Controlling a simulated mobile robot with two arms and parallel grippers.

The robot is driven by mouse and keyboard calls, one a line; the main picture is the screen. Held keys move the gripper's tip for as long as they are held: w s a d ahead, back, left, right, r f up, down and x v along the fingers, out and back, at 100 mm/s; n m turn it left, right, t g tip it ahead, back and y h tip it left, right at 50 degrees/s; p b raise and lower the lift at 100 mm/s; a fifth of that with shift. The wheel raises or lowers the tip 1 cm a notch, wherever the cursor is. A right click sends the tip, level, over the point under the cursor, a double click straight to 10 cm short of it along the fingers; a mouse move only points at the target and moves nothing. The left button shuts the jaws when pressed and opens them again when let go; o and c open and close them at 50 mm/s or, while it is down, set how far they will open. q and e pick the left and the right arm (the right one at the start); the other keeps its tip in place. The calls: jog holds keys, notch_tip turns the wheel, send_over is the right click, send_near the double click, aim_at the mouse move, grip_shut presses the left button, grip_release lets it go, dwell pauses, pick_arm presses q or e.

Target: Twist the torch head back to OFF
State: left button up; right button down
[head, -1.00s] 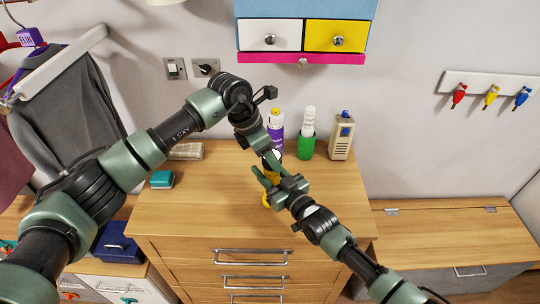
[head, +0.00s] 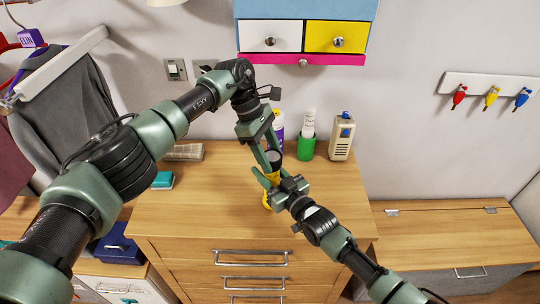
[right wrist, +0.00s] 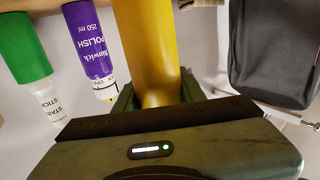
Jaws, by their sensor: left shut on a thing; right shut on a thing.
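The torch has a yellow body (head: 268,181) and a dark head (head: 274,157); it stands upright over the chest top. My left gripper (head: 267,158) comes from above and is shut on the torch head. My right gripper (head: 268,180) comes from the front right and is shut on the yellow body below the head. In the right wrist view the yellow body (right wrist: 149,45) runs between the right fingers. The fingers partly cover the torch, and no OFF mark can be made out.
Behind the torch stand a purple polish can (head: 278,122), a green-based stain stick (head: 306,147) and a beige device (head: 341,138). A teal-and-white block (head: 162,180) lies at left. Coloured drawers (head: 304,38) hang above. The front of the wooden top (head: 215,215) is clear.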

pick_arm(q)
jog(key=shift+w+a+m, duration=0.1)
jog(key=shift+m, duration=0.6)
jog(key=shift+g, duration=0.3)
jog(key=o, duration=1.4)
jog(key=shift+y, duration=0.3)
jog(key=v, duration=0.7)
jog(key=shift+a+r, duration=0.1)
jog(key=shift+r, duration=0.15)
